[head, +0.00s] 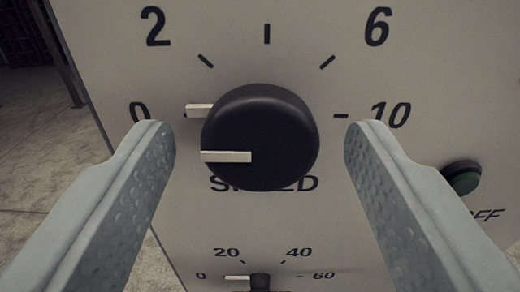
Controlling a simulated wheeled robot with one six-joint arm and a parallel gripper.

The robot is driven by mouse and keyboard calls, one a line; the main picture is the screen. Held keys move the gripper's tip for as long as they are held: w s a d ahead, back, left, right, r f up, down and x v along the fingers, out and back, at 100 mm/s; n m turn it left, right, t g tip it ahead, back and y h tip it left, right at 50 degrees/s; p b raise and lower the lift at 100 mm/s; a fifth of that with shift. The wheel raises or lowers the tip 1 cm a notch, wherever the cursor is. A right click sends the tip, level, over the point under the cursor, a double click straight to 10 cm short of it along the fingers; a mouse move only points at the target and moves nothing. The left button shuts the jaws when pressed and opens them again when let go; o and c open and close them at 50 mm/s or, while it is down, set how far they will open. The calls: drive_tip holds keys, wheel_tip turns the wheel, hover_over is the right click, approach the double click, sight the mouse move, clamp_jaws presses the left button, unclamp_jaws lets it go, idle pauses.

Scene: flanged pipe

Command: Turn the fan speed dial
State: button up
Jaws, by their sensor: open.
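The black round speed dial (270,125) sticks out from a light grey panel in the middle of the view. Its white pointer line (226,156) points left, toward the 0 mark. The scale around it shows 0, 2, 6 and 10, and the word SPEED is partly hidden behind the dial. My gripper (260,145) is open, with one grey dimpled finger to the left of the dial and one to the right. Clear gaps show between both fingers and the dial, and neither finger touches it.
A smaller black knob (260,281) with a 0 to 60 scale sits below, cut off by the bottom edge. A dark green button (463,178) labelled OFF, its label partly hidden, is at the right, close to the right finger. Concrete floor (45,150) shows at the left.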

drive_tip(key=c, duration=1)
drive_tip(key=shift+m, duration=0.3)
drive_tip(key=m, duration=0.3)
drive_tip(key=shift+m, duration=2.6)
